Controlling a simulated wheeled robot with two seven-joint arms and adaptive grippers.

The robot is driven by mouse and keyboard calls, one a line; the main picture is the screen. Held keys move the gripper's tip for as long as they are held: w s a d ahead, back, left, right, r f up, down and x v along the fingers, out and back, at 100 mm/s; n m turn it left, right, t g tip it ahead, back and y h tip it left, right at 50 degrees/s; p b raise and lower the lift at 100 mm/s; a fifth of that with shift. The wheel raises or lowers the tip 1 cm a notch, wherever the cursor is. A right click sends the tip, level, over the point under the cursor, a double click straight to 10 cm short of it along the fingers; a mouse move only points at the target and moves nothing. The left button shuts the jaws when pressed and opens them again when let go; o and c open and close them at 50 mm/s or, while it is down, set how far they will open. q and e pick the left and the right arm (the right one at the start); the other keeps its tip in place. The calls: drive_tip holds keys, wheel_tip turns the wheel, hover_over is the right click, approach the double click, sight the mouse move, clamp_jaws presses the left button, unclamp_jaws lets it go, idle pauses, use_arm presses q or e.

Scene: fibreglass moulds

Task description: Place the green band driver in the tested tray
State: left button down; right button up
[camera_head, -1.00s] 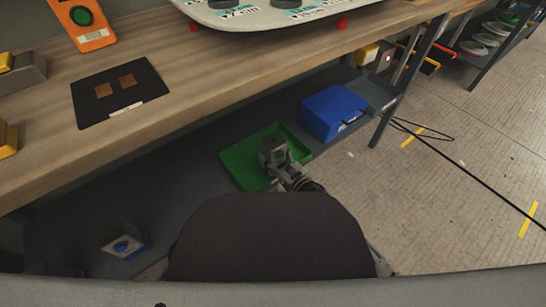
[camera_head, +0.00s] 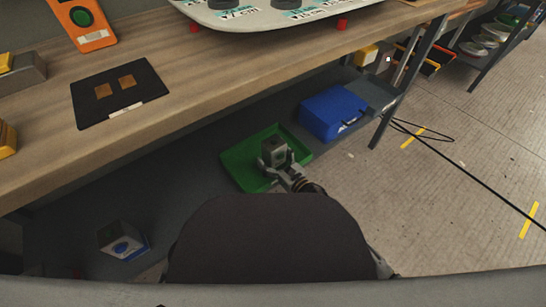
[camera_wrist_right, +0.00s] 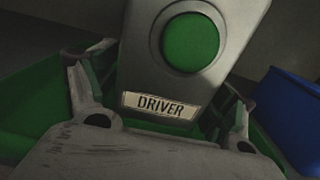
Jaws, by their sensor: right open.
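The driver (camera_wrist_right: 158,72), a grey block with a round green disc and a "DRIVER" label, stands between the fingers of my right gripper (camera_wrist_right: 160,110) in the right wrist view. The fingers are open around it; the wrist view does not clearly show whether they touch it. In the head view my right gripper (camera_head: 276,160) is over the green tray (camera_head: 238,165) on the lower shelf, with the grey block (camera_head: 271,148) at its fingers. Whether the block rests on the tray floor is hard to tell. My left gripper is not in view.
A blue case (camera_head: 333,110) stands right behind the green tray. A white-and-blue box (camera_head: 122,241) is on the lower shelf at left. The wooden bench top (camera_head: 200,75) overhangs the shelf, and a table leg (camera_head: 400,95) stands at right.

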drive_tip(key=shift+r, duration=0.2)
drive_tip(key=p+v, duration=0.3)
drive_tip(key=v, duration=0.9)
idle(0.4)
idle(0.5)
drive_tip(key=s+d+f+m+g+h, duration=0.1)
drive_tip(key=d+f+m+h, duration=0.25)
drive_tip(key=m, duration=0.95)
drive_tip(key=s+d+f+m+g+h, duration=0.15)
drive_tip(key=d+m+h, duration=0.25)
drive_tip(key=m, duration=0.8)
drive_tip(key=s+a+f+m+g, duration=0.1)
drive_tip(key=s+f+m+g, duration=0.1)
drive_tip(key=s+m, duration=0.3)
drive_tip(key=s+a+f+m+g+y, duration=0.1)
drive_tip(key=s+f+m+g, duration=0.1)
drive_tip(key=s+m, duration=0.4)
drive_tip(key=m+g, duration=0.1)
drive_tip(key=m, duration=0.4)
drive_tip(key=shift+a+m+g, duration=0.3)
drive_tip(key=shift+g, duration=0.05)
